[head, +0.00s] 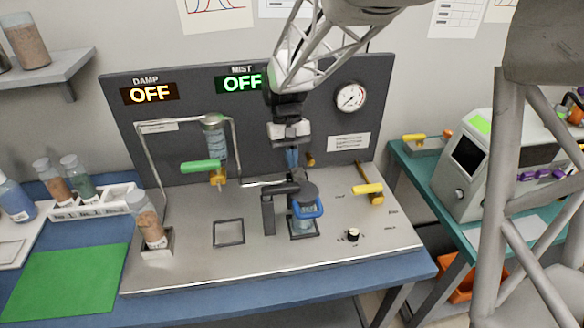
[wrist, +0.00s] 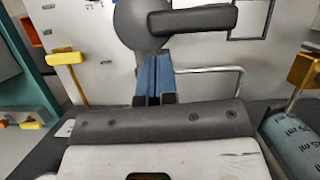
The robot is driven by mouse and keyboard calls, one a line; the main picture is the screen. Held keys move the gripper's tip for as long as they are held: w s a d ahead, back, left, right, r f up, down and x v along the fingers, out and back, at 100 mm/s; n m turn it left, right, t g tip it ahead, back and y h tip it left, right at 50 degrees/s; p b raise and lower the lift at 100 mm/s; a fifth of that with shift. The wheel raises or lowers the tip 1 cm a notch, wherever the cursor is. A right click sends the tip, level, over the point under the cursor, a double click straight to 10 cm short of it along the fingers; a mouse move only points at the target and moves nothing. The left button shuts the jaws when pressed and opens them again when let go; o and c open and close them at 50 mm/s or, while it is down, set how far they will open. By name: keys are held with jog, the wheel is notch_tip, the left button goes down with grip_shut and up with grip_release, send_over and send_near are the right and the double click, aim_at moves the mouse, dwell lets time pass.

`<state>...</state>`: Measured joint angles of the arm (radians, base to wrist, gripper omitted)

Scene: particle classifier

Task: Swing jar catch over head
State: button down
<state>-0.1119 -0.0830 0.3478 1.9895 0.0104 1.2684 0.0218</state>
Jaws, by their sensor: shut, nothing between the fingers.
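A small jar (head: 303,222) stands in a square holder on the steel deck, in the head view. A blue catch (head: 320,209) loops around its front and right side. A dark round head (head: 308,191) sits over the jar, with a dark arm reaching left to a post (head: 268,214). My gripper (head: 291,158) is behind and above the head, pointing down, with its blue fingers together and empty. In the wrist view, the gripper (wrist: 155,80) is just beside the round head (wrist: 138,24) in the picture; whether they touch cannot be told. The jar and catch are hidden there.
A bent metal rod (wrist: 210,70) runs beside the fingers. A yellow-handled lever (head: 367,188) stands to the right, a black knob (head: 352,234) in front of it. A green-handled valve (head: 200,166) under a hanging bottle is at left. An empty square frame (head: 228,233) lies on the deck.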

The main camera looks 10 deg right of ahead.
jog(key=v, duration=0.6)
jog(key=shift+r, duration=0.35)
jog(key=shift+w+d, duration=0.1)
jog(key=s+d+r+t, duration=0.1)
jog(key=s+d+t, duration=0.2)
jog(key=s, duration=1.1)
jog(key=s+d+r+m+t, duration=0.1)
jog(key=s+d+t, duration=0.2)
jog(key=s, duration=1.1)
jog(key=shift+d+r+t, duration=0.15)
jog(key=shift+d+t, duration=0.25)
jog(key=shift+t, duration=0.1)
